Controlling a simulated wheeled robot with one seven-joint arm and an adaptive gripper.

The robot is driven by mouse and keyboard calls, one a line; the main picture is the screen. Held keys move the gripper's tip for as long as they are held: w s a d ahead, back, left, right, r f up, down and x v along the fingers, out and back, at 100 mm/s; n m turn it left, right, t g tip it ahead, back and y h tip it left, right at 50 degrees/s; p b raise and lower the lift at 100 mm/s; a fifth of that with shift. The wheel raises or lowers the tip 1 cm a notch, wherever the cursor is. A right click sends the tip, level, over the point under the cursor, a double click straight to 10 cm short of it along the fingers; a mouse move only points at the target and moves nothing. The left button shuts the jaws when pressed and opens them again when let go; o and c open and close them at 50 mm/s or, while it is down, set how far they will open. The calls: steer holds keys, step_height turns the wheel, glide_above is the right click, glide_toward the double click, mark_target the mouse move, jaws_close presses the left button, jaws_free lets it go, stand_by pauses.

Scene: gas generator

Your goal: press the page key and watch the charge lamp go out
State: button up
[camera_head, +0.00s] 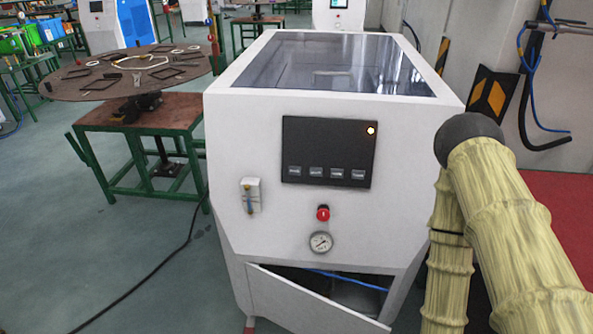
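The gas generator (228,140) is a white cabinet in the middle of the head view. Its front carries a black control panel (328,146). A row of several small grey keys (337,173) runs along the panel's lower edge. Their labels are too small to read surely; the leftmost key (295,170) may be the page key. A small lamp (371,130) in the panel's upper right corner glows pale yellow. My arm, in a yellowish sleeve, is at the right of the cabinet. My gripper is not in view, and nothing is seen touching the keys.
Below the panel are a red knob (323,213), a round gauge (321,242) and a small valve block (251,195). A lower door panel (305,303) hangs tilted open. A round table (120,72) stands behind left. A black cable lies on the floor at left.

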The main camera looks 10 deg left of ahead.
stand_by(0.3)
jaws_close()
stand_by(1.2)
